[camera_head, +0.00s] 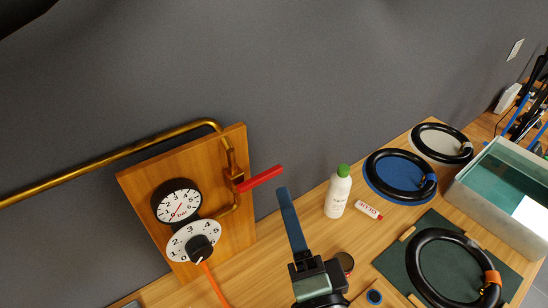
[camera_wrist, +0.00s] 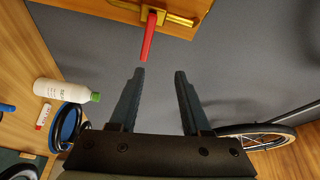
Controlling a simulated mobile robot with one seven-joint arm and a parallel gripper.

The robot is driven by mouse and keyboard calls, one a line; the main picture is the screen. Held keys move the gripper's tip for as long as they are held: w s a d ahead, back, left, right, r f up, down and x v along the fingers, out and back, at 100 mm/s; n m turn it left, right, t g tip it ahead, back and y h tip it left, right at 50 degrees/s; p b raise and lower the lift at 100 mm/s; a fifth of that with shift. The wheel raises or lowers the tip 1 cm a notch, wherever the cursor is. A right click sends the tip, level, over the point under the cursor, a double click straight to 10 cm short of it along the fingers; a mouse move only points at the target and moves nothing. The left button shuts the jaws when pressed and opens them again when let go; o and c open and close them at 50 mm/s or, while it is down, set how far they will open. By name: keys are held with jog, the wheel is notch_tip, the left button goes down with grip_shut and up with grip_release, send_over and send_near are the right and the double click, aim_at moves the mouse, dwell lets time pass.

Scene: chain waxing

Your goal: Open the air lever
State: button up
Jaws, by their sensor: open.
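The red air lever (camera_head: 260,178) sticks out to the right from a brass valve (camera_head: 235,172) on a brass pipe, mounted on a wooden board (camera_head: 240,145). My gripper (camera_head: 284,192) is right of and below the lever's tip in the head view, apart from it. In the wrist view my gripper (camera_wrist: 160,73) is open with nothing between its fingers. There the red lever (camera_wrist: 149,36) lies beyond the fingertips, its free end close to the left fingertip. I cannot tell the exact gap in depth.
Two dials (camera_head: 177,202) and an orange hose (camera_head: 214,283) are on the board below the pipe. A green-capped white bottle (camera_head: 338,193), a small tube (camera_head: 368,210) and several black tires (camera_head: 400,174) are on the table to the right. The grey wall (camera_head: 330,80) is behind.

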aim_at(274, 176)
jog(key=w+p, duration=0.1)
jog(key=w, duration=0.2)
jog(key=w+a+f+m+p, duration=0.1)
jog(key=w+p, duration=0.1)
jog(key=w, duration=0.2)
jog(key=w+a+f+m+p, duration=0.1)
jog(key=w, duration=0.2)
jog(key=shift+w+a+f+g+p, duration=0.15)
jog(key=shift+w+a+g+p, duration=0.05)
jog(key=shift+w+g+p, duration=0.1)
grip_shut()
dwell(1.4)
